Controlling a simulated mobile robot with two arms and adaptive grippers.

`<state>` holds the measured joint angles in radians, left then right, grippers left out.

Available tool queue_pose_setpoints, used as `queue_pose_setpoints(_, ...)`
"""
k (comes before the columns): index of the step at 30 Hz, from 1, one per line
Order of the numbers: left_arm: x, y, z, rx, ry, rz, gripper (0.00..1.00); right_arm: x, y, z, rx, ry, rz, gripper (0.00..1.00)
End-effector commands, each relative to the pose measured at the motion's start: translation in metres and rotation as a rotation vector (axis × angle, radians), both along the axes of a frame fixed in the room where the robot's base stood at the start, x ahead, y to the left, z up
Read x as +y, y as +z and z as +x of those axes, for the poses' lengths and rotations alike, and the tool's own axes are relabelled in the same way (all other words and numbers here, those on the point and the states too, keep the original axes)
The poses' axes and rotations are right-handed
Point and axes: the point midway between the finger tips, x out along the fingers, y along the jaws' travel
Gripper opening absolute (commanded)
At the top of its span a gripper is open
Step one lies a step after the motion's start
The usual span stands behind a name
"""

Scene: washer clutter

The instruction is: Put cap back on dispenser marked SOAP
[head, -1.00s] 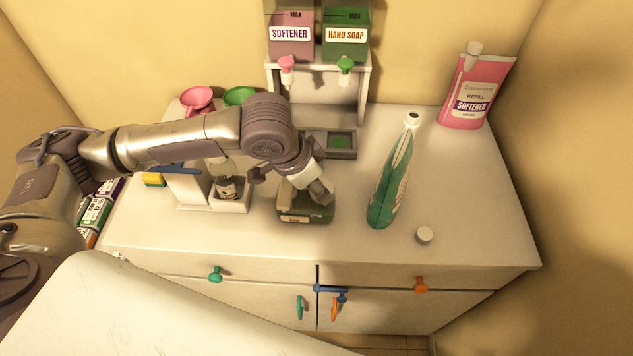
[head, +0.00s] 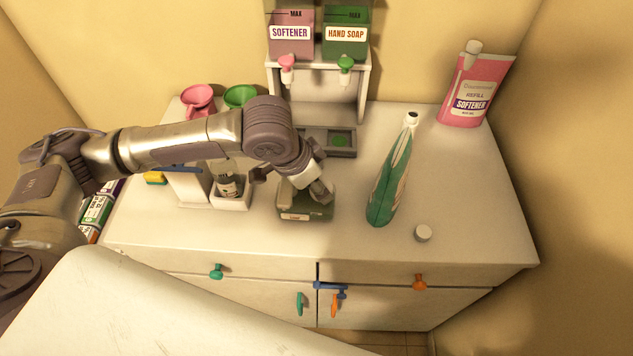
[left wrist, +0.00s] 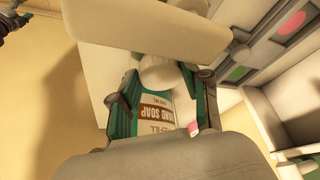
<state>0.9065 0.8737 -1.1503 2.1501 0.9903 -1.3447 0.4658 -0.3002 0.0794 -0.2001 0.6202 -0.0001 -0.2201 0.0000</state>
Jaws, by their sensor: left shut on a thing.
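A dark green box-shaped dispenser (head: 318,211) stands on the counter, with a small pale label on its front. My left gripper (head: 312,189) comes down over it and hides part of its top. In the left wrist view, the left gripper (left wrist: 160,95) is shut on a white knob-like cylinder (left wrist: 158,72). A broad white plate (left wrist: 150,27) shows beyond the knob, and the two look like one cap. In the head view the cap is mostly hidden, so I cannot tell whether it touches the dispenser.
A green-white refill pouch (head: 386,190) stands right of the dispenser, near a small white cap (head: 423,233). Behind are the HAND SOAP hopper (head: 346,50), SOFTENER hopper (head: 291,52) and drip tray (head: 342,153).

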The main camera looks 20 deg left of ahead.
Motion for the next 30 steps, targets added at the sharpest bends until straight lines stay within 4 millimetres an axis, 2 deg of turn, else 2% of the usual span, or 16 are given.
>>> queue_pose_setpoints(15,-0.0001,-0.0030,-0.0003,0.001,0.000,-0.001,0.34,-0.0004,0.0085,0.0001,0.000,0.000,0.000,0.60)
queue_pose_setpoints(16,-0.0002,-0.0035,-0.0002,0.000,0.000,0.000,0.51,-0.0004,0.0079,0.0002,0.000,0.000,0.000,0.60)
queue_pose_setpoints(21,-0.0001,-0.0036,-0.0002,0.000,0.000,0.000,0.77,-0.0003,0.0075,0.0002,0.000,0.000,-0.001,0.60)
queue_pose_setpoints(27,-0.0001,-0.0035,0.0000,0.000,0.000,0.000,0.77,-0.0004,0.0075,0.0002,0.000,0.000,-0.001,0.60)
queue_pose_setpoints(28,0.0001,-0.0035,-0.0001,0.000,0.000,0.000,0.78,-0.0004,0.0075,0.0002,0.000,0.000,-0.001,0.60)
queue_pose_setpoints(30,0.0001,-0.0035,-0.0001,0.000,0.000,0.000,0.90,-0.0004,0.0075,0.0002,0.000,0.000,-0.001,0.60)
